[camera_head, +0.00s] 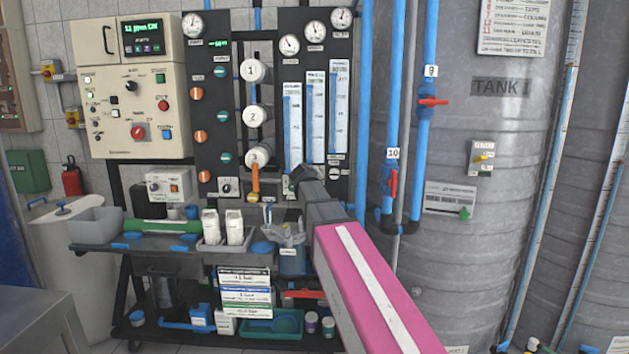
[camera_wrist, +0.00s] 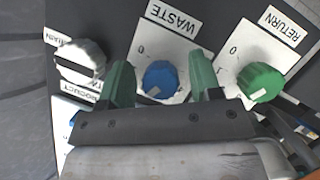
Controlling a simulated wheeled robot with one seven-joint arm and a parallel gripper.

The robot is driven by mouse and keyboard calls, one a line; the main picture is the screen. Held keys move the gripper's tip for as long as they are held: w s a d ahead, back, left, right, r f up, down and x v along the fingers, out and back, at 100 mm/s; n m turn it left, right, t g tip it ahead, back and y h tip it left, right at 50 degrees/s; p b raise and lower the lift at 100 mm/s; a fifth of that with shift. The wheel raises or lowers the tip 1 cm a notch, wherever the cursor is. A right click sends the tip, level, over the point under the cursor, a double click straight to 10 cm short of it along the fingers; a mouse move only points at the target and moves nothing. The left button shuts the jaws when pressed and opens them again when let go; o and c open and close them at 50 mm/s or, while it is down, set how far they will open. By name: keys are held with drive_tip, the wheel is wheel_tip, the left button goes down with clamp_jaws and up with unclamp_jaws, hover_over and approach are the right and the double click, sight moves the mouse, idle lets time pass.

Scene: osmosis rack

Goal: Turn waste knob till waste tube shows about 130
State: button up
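The blue waste knob (camera_wrist: 160,80) sits under the WASTE label (camera_wrist: 172,20) in the wrist view, with a pale pointer mark on its lower left face. My gripper (camera_wrist: 159,66) is open, with one green finger on each side of the knob; I cannot tell whether they touch it. In the head view my gripper (camera_head: 300,176) is at the lower part of the black panel and hides the knobs there. Three upright scale tubes (camera_head: 292,118) (camera_head: 314,112) (camera_head: 338,110) stand above it with blue columns. Their labels and readings are too small to read.
In the wrist view a green RETURN knob (camera_wrist: 260,82) is at the right and a white knob (camera_wrist: 80,62) at the left. An orange lever (camera_head: 255,178) is left of my gripper in the head view. A cluttered bench shelf (camera_head: 150,240) lies below.

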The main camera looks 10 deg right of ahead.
drive_tip(key=v, duration=1)
drive_tip(key=shift+s+a, duration=0.15)
drive_tip(key=shift+s, duration=0.2)
drive_tip(key=shift+r, duration=0.15)
